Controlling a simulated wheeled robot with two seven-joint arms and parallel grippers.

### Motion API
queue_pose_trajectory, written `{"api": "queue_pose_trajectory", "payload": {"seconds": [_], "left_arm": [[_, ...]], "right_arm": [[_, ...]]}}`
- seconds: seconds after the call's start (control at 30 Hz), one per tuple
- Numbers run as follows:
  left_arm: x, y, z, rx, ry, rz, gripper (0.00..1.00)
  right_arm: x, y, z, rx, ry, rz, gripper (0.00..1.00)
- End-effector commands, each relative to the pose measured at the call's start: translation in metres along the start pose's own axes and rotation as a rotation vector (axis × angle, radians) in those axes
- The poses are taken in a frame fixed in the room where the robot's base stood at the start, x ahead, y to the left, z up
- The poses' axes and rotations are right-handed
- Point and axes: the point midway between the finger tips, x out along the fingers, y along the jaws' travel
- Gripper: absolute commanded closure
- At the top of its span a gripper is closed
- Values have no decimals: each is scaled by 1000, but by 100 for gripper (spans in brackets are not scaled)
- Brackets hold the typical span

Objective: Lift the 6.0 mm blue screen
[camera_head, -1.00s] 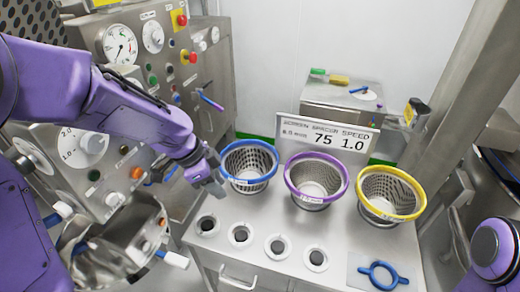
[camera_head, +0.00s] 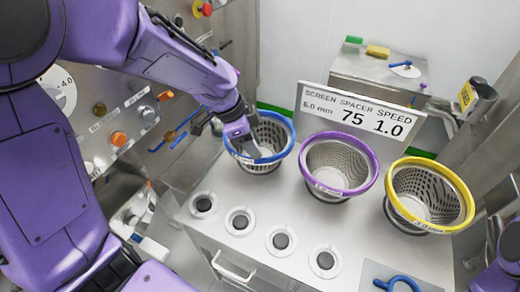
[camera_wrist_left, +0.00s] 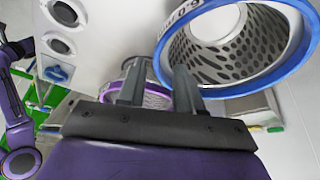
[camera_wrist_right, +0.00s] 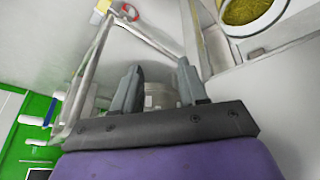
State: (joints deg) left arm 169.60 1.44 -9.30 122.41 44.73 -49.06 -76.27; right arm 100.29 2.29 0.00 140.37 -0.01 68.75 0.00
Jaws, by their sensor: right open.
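The blue-rimmed screen (camera_head: 272,132) is a perforated metal basket standing upright at the left of the row on the bench. In the left wrist view the blue screen (camera_wrist_left: 255,45) is close, its rim label showing 6.0 upside down. My left gripper (camera_head: 244,150) is at the near-left side of the blue rim and hides part of it. In its wrist view the left fingers (camera_wrist_left: 160,85) are apart, with the rim's edge showing between them; contact cannot be told. My right gripper (camera_wrist_right: 158,85) is open and empty, away from the screens.
A purple-rimmed screen (camera_head: 342,165) and a yellow-rimmed screen (camera_head: 425,195) stand to the right. Behind is a sign (camera_head: 357,110) reading 6.0 mm, 75, 1.0. Several round spacers (camera_head: 281,241) line the bench front. A control panel (camera_head: 130,115) stands at left.

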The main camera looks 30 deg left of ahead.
Motion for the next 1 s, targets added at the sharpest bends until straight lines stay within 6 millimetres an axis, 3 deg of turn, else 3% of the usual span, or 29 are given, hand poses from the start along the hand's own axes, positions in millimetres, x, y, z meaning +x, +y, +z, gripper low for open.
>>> {"api": "queue_pose_trajectory", "payload": {"seconds": [0.03, 0.13, 0.2, 0.47, 0.57, 0.6, 1.0], "left_arm": [[14, 0, 3, 2, -1, -1, 65], [31, -2, 2, 2, -1, -1, 65], [35, -1, -2, -1, -4, 3, 65], [43, -2, -3, 0, 0, 0, 65], [43, -2, -3, 0, 0, 0, 98], [43, -2, -3, 0, 0, 0, 100], [43, -2, -3, 0, 0, -1, 100]], "right_arm": [[15, -1, 6, 0, 0, 0, 57], [34, -3, 14, 0, 0, 0, 57], [24, -2, 10, 0, -1, 1, 57], [23, -2, 10, 0, 0, 0, 57], [23, -2, 10, 0, 0, 0, 57], [23, -2, 10, 0, 0, 0, 57], [23, -2, 10, 0, 0, 0, 57]]}}
